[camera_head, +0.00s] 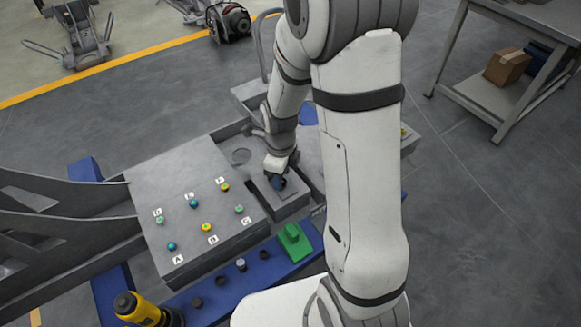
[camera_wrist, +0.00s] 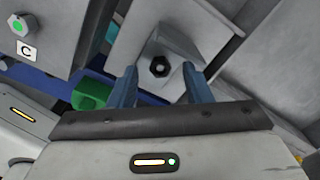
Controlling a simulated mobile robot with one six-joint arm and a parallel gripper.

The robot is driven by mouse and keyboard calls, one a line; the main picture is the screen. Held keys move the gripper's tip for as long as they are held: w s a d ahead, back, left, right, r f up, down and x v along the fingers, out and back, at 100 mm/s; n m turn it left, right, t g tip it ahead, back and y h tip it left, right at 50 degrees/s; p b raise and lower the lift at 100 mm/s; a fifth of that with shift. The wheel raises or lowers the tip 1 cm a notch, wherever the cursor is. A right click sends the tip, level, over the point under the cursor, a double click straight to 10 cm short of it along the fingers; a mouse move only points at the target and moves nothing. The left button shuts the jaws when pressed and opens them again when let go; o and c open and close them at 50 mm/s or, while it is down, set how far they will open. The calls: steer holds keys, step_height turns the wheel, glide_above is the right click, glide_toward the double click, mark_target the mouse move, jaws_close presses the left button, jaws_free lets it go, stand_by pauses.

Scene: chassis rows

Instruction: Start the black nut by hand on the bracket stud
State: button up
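In the wrist view a black nut (camera_wrist: 160,67) shows as a dark hexagonal ring with a paler centre. It sits against the face of a grey bracket block (camera_wrist: 172,45). Whether its threads are engaged on the stud cannot be told. My gripper (camera_head: 278,183) points down at the grey housing right of the panel in the head view. In the wrist view its two blue fingers are spread wide, one on each side of the nut, with clear gaps and nothing between their pads. The nut and stud are hidden by my arm in the head view.
A grey panel (camera_head: 150,190) with several coloured, lettered knobs stands left of my gripper. A blue tray (camera_head: 215,305) in front holds several dark parts and a green block (camera_head: 294,242). A yellow-black tool (camera_head: 140,308) stands lower left. A cart (camera_head: 490,95) is at right.

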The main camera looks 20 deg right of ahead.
steer(key=shift+f, duration=0.85)
steer(key=shift+r, duration=0.15)
step_height(320, 180, up, 9)
steer(key=p, duration=0.7)
steer(key=shift+r, duration=0.2)
steer(key=s+d+r+n+t+p, duration=0.1)
steer(key=s+r+n, duration=0.6)
steer(key=n, duration=0.5)
steer(key=s+d+r+n+t+p, duration=0.1)
steer(key=s+r+n, duration=0.5)
steer(key=r+n, duration=0.6)
steer(key=shift+s+d+r+n+t+p, duration=0.2)
steer(key=shift+s+n+t+p, duration=0.15)
steer(key=shift+n, duration=0.35)
